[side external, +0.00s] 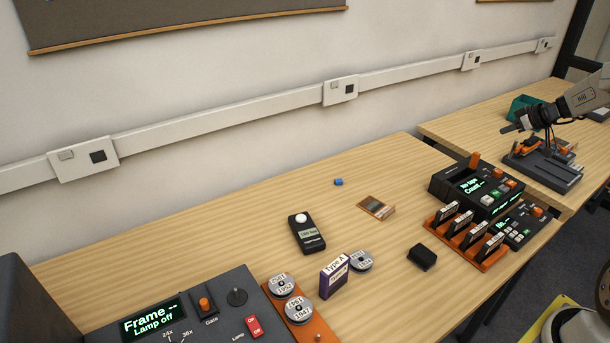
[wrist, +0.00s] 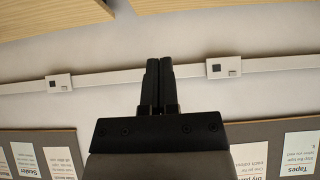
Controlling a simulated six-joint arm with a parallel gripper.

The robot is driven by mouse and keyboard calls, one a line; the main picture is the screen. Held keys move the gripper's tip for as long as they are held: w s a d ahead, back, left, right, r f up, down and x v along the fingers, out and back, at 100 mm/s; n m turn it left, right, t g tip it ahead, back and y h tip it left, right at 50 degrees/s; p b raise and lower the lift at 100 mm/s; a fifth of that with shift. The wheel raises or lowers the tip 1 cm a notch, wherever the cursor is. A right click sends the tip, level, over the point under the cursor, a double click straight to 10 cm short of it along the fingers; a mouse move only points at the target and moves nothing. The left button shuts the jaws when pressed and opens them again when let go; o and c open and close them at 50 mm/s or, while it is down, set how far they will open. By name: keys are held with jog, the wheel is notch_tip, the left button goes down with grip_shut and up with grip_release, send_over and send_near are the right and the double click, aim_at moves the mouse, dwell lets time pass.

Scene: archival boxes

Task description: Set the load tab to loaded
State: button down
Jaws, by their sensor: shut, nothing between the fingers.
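My gripper (side external: 508,129) is at the far right of the side view, above the back table and clear of the devices there. In the wrist view its two dark fingers (wrist: 159,62) are together and hold nothing. No part is legibly marked as the load tab. A dark tape unit (side external: 470,186) reads "No tape"; an orange lever (side external: 474,160) stands up at its back edge. A smaller dark unit (side external: 519,225) beside it has an orange tab (side external: 538,212). A dark device with orange parts (side external: 545,160) lies below my gripper on the back table.
An orange rack (side external: 491,262) holds several cassettes in front of the tape unit. A film reader (side external: 190,310) reads "Lamp off". Film cans, a Type A box (side external: 334,276), a handheld meter (side external: 307,233) and a black block (side external: 422,257) stand on the front table. Its back middle is mostly clear.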

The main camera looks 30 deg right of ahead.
send_over(478, 159)
notch_tip(478, 159, down, 6)
jog(key=shift+s+d+f, duration=0.1)
jog(key=shift+s+f, duration=0.1)
jog(key=shift+f, duration=1.5)
jog(key=shift+f, duration=1.85)
jog(key=w+r+v, duration=0.2)
jog(key=v, duration=1.1)
